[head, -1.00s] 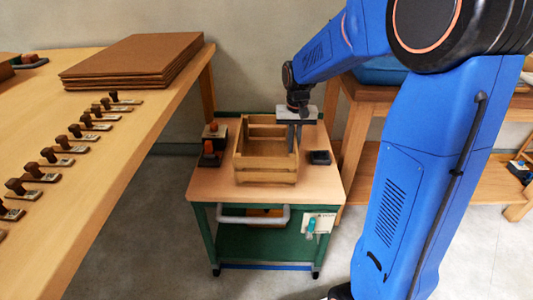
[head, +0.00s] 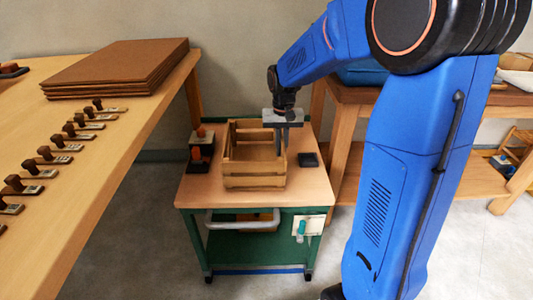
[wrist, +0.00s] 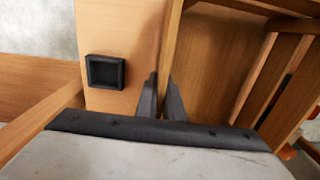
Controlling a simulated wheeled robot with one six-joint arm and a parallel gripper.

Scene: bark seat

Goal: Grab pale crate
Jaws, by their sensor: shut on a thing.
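The pale crate (head: 253,181) is a slatted wooden box standing upright on the top of a small green-framed cart (head: 215,194). My gripper (head: 280,149) points down at the crate's right wall. In the wrist view, my gripper (wrist: 160,95) has one finger on each side of the crate's wall (wrist: 172,45) and is shut on it. The crate's inside floor looks empty where it shows; part of the crate is hidden behind my gripper.
A small black tray (head: 308,160) lies right of the crate. Stamp-like items with orange parts (head: 201,150) stand to its left. A long bench (head: 120,130) with brown sheets (head: 120,65) is at left. Another wooden table (head: 345,125) stands at the right behind my arm.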

